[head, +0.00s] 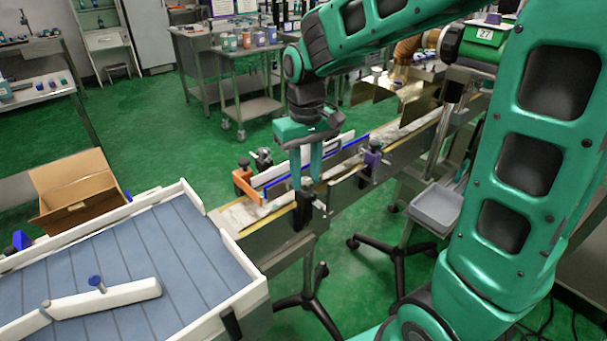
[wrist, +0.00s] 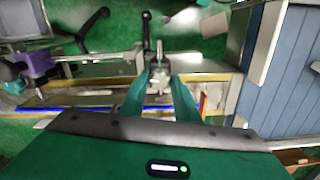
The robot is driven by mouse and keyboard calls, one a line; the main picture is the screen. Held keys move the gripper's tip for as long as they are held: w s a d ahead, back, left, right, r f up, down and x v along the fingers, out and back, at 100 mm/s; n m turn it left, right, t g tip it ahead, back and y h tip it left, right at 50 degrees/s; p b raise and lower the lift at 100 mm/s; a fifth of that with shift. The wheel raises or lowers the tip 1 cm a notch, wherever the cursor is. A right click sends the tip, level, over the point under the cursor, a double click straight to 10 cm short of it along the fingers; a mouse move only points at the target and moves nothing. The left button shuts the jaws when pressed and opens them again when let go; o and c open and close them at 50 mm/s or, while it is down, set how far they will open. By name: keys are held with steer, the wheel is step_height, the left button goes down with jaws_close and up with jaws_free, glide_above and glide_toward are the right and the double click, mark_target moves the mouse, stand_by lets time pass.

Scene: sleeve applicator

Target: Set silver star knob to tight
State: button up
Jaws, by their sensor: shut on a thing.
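My gripper (head: 307,184) points down over the near side rail of the narrow conveyor (head: 270,240). In the wrist view its two green fingers (wrist: 160,84) close on a small silver knob (wrist: 160,70) with a short shaft. The knob sits between the fingertips, at the rail. Its star shape and its setting cannot be made out. In the head view the fingers hide the knob.
A purple clamp (head: 373,158) stands on the rail to the right, and an orange bracket (head: 246,184) to the left. A wide belt (head: 190,240) with white guides fills the lower left. An open cardboard box (head: 75,195) lies beyond it.

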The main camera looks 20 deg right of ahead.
steer(key=m, duration=0.4)
steer(key=shift+w+r+m, duration=0.1)
steer(key=shift+w+m, duration=0.1)
steer(key=shift+m, duration=0.1)
steer(key=m, duration=0.3)
steer(key=shift+m, duration=0.3)
steer(key=m, duration=0.3)
steer(key=shift+m, duration=0.3)
steer(key=shift+a+m, duration=0.1)
steer(key=shift+m, duration=1.8)
steer(key=o, duration=1)
steer(key=shift+o, duration=0.2)
steer(key=shift+s, duration=0.1)
